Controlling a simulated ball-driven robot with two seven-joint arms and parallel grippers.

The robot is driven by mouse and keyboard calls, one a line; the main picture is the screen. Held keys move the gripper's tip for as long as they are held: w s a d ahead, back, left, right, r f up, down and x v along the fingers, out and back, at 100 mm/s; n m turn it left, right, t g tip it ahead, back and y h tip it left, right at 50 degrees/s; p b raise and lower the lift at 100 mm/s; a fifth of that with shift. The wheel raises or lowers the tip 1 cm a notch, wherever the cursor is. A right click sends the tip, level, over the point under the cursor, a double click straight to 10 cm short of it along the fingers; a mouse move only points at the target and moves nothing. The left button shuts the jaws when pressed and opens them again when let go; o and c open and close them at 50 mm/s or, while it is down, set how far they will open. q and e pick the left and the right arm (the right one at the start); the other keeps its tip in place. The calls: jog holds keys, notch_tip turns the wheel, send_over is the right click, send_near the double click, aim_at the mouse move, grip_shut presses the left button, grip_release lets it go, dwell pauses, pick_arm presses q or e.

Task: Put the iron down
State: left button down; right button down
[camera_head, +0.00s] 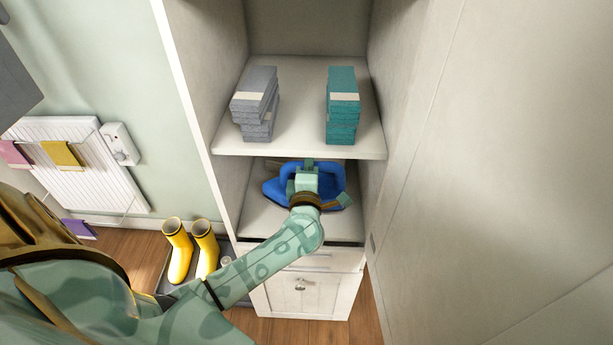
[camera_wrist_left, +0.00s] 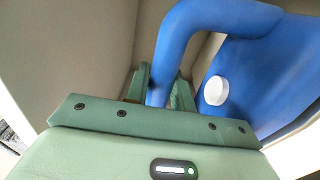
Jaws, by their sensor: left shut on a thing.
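The blue iron (camera_head: 272,188) is inside the open cabinet, at the lower shelf (camera_head: 258,221). My left gripper (camera_head: 306,168) is shut on the iron's handle. In the left wrist view the blue handle (camera_wrist_left: 176,50) passes between the fingers of the gripper (camera_wrist_left: 160,88), with the blue body and a round white knob (camera_wrist_left: 215,91) to the right. My forearm covers part of the iron in the head view. I cannot tell whether its underside touches the shelf. My right gripper is not in view.
The upper shelf (camera_head: 300,133) holds a grey stack (camera_head: 256,100) and a teal stack (camera_head: 342,105). Cabinet walls stand close on both sides. A drawer and door (camera_head: 312,292) are below.

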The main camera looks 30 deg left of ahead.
pick_arm(q)
notch_tip(320, 180, down, 6)
jog(key=shift+w+a+r+b, duration=0.1)
jog(key=shift+w+r+b, duration=0.1)
jog(key=shift+b, duration=1)
jog(key=shift+s+f+b, duration=0.1)
jog(key=shift+f+b, duration=0.8)
jog(key=shift+f, duration=0.95)
jog(key=shift+f, duration=0.15)
jog(key=c, duration=1.2)
grip_release()
jog(key=shift+s, duration=0.1)
